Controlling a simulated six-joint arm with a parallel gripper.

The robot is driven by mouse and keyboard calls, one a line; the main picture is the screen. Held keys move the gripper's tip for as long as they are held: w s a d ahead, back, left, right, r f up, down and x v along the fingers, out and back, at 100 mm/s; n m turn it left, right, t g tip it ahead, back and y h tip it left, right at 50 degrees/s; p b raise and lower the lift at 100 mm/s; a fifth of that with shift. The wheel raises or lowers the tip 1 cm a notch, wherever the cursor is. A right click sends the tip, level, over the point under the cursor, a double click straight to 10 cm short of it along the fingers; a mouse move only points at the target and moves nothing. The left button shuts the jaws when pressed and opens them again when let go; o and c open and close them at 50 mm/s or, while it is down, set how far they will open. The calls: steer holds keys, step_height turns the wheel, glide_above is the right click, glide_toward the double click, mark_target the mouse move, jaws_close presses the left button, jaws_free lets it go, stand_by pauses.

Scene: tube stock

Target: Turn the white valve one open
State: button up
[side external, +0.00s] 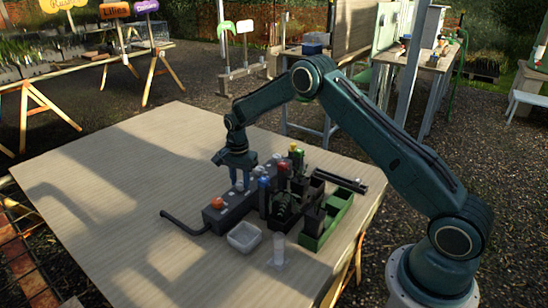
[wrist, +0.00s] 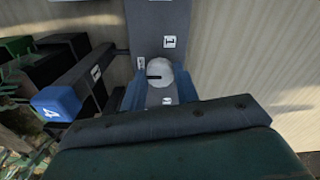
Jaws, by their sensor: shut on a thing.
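The white valve (wrist: 159,72) is a round white knob with a dark slot mark pointing left. It sits on a dark grey block (wrist: 157,22) with small white labels, one near the knob reading like a 1. My gripper (wrist: 155,88) is shut on the white valve, with a blue finger on either side. In the side external view my gripper (side external: 238,180) points down at the block's far side. The knob is mostly hidden there between the fingers.
A blue cap marked 4 (wrist: 56,102) stands left of the valve in the wrist view. An orange knob (side external: 217,202), a red cap (side external: 283,167) and a yellow cap (side external: 293,147) stand nearby. A white tray (side external: 244,237) and green crate (side external: 327,222) are in front. The table's left is clear.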

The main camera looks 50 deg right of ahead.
steer(key=n, duration=0.4)
steer(key=shift+n, duration=0.3)
steer(key=n, duration=0.4)
steer(key=shift+n, duration=0.3)
steer(key=n, duration=0.4)
steer(key=shift+n, duration=2.2)
steer(key=o, duration=1)
steer(key=shift+r, duration=0.15)
